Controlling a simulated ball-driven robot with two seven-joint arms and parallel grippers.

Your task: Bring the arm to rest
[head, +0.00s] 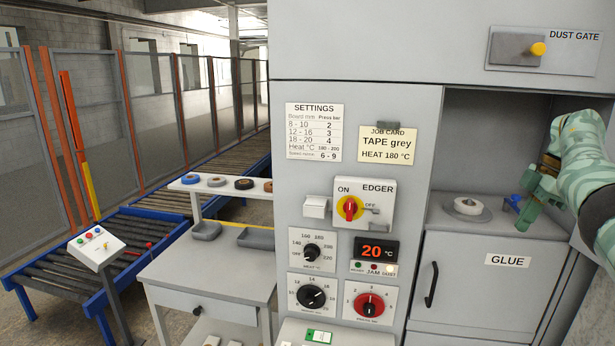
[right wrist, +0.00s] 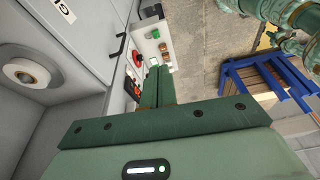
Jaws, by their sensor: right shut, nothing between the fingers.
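My right arm comes in from the right edge of the head view. Its green right gripper (head: 522,208) hangs in front of the recess above the GLUE door (head: 505,262), to the right of a white tape roll (head: 467,206) on a grey disc. In the right wrist view the two fingers of the right gripper (right wrist: 158,84) lie together with nothing between them. The tape roll (right wrist: 27,73) also shows there at the left, apart from the fingers. My left gripper is not in view.
The edger panel (head: 362,204) has knobs, a switch and a display reading 20 °C. A side table (head: 200,270) with grey trays stands left of it, a roller conveyor (head: 120,250) beyond. In the right wrist view, a blue-framed stand (right wrist: 262,78) is at right.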

